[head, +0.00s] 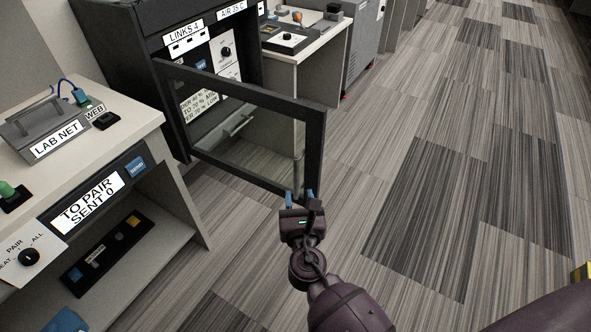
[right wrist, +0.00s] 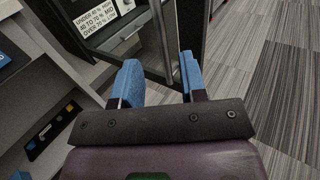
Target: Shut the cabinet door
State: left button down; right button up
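The cabinet (head: 118,45) stands at the upper left with a dark frame. Its door (head: 316,150), a dark-framed clear pane, stands wide open and juts out over the floor toward the right. My right gripper (head: 300,197) is at the lower outer corner of the door, fingers pointing toward it. In the right wrist view its two blue fingers (right wrist: 160,80) are apart with nothing clearly between them. The door's dark outer upright (right wrist: 188,28) rises just beyond the right finger. I cannot tell whether they touch. My left gripper is not in view.
A desk (head: 150,118) with a grey lab net box (head: 50,125) and a lower shelf stands at the left. Another bench (head: 325,42) stands behind the door, with a grey unit (head: 365,45) beside it. The striped carpet floor (head: 450,150) is clear on the right.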

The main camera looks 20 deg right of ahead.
aim_at(296, 173)
jog(key=x, duration=0.9)
jog(key=shift+f+b, duration=0.1)
jog(key=shift+b, duration=0.25)
grip_shut()
